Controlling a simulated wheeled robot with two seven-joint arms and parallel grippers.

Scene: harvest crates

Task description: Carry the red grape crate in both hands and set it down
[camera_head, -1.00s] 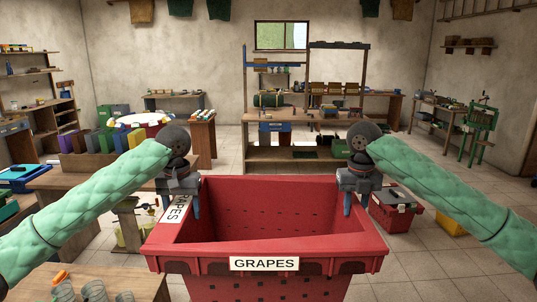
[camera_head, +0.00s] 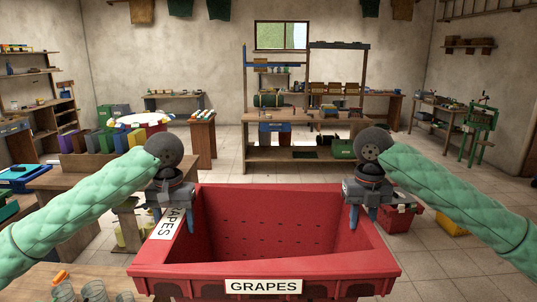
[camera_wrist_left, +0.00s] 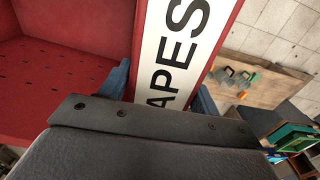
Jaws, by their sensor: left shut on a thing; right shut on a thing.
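The red grape crate (camera_head: 264,270) hangs in front of me between both arms, with a white GRAPES label on its near side and another on its left wall. Its inside looks empty. My left gripper (camera_head: 166,222) is shut on the crate's left wall; the left wrist view shows its blue fingers on either side of that wall (camera_wrist_left: 222,50), by the label. My right gripper (camera_head: 354,222) is shut on the right wall. The crate looks about level, and its underside is out of view.
A wooden table (camera_head: 50,277) with glass jars stands at the lower left, close to the crate. A workbench (camera_head: 290,120) stands at the back. A red toolbox (camera_head: 398,219) is on the floor behind my right gripper. Tiled floor (camera_head: 450,260) is free at the right.

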